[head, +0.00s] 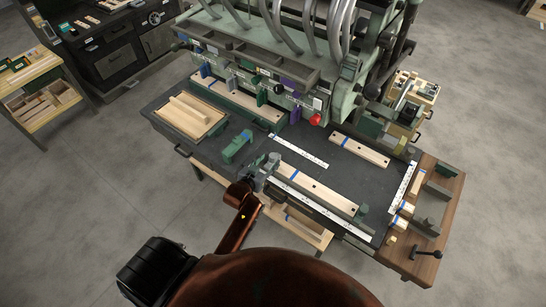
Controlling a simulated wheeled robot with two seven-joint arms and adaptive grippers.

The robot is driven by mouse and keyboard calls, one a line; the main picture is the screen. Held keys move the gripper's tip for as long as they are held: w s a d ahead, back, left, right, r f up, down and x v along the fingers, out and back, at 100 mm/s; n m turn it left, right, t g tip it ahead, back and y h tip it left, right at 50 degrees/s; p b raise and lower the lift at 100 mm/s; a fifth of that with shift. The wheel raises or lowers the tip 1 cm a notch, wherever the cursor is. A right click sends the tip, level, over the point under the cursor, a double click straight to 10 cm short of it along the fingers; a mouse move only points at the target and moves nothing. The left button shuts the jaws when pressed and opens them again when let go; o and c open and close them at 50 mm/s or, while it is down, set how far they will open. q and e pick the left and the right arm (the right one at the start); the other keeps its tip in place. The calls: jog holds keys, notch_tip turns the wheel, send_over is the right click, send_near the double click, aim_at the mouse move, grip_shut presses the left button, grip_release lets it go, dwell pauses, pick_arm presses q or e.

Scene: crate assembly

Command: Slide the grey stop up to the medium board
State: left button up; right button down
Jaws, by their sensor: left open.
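A pale board with a blue mark (318,190) lies along the long ruled fence (325,210) at the front of the dark machine table; it looks like the medium board. My left gripper (267,169) is open at the left end of this board and fence, reaching in from below. A small grey block, seemingly the grey stop (274,160), shows at its fingertips; I cannot tell whether they touch it. The gripper partly hides this end of the board, so any gap to the stop is unclear. My right gripper is out of view.
Another marked board (360,150) lies at the back right, and one (238,100) lies under the machine head. A green block (237,146) and a wooden tray (190,117) stand left. A white ruler strip (300,151) crosses the middle. A wooden side table (436,205) adjoins at right.

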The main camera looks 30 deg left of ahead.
aim_at(271, 159)
pick_arm(q)
jog(key=x, duration=0.5)
jog(key=shift+c, duration=0.7)
grip_shut()
